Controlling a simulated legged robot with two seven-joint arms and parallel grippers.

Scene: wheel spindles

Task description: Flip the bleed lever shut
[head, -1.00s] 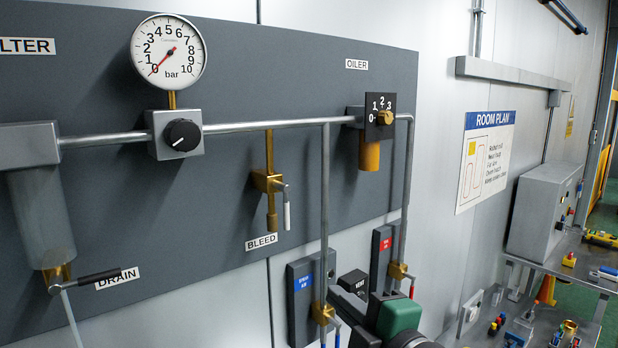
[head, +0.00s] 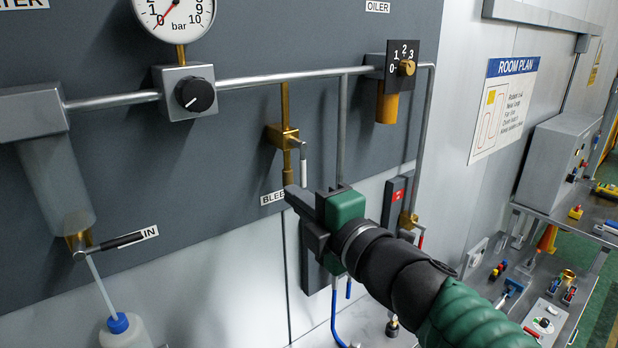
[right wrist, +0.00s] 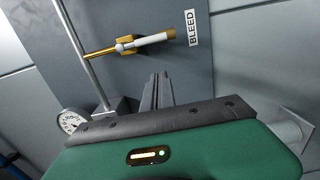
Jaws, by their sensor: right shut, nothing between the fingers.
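The bleed valve (head: 283,136) is a brass body on a thin brass pipe that drops from the grey air line. Its lever (head: 303,160) has a pale grip and hangs straight down, along the pipe's outlet. In the right wrist view the white lever (right wrist: 153,40) lies along the brass pipe, beside the BLEED label (right wrist: 192,28). My right gripper (head: 296,202) is shut and empty. Its fingertips are just below the lever, over part of the BLEED label (head: 272,198), and seem apart from the lever. In the right wrist view the shut fingers (right wrist: 158,88) point toward the panel. My left gripper is not in view.
A gauge (head: 175,12), a black regulator knob (head: 195,94) and the oiler (head: 388,98) sit along the line. A drain lever (head: 117,241) and bottle (head: 124,332) are at lower left. My right arm covers part of the lower hose valves. A bench (head: 560,222) stands at right.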

